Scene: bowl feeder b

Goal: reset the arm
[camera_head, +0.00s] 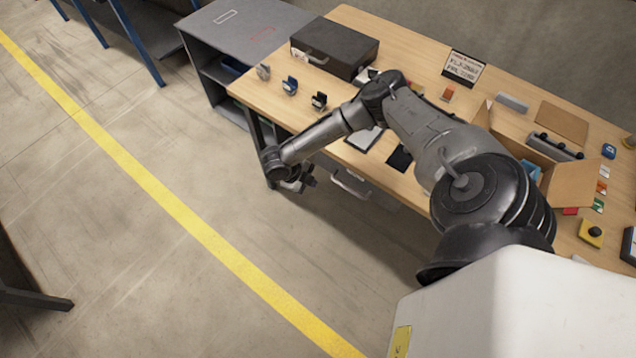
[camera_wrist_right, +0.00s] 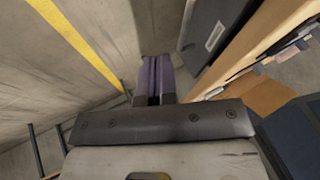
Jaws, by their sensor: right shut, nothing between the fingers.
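My right arm reaches over the wooden table (camera_head: 410,55) in the head view. Its right gripper (camera_head: 308,182) hangs just off the table's front edge, above the floor. In the right wrist view the right gripper's fingers (camera_wrist_right: 154,78) are together, with nothing between them. My left gripper does not show in either view.
On the table are a black case (camera_head: 334,50), a sign (camera_head: 463,69), several small dark items and a cardboard box (camera_head: 575,183). A yellow button box (camera_head: 591,233) is at the right. A grey shelf unit (camera_head: 245,25) stands left of the table.

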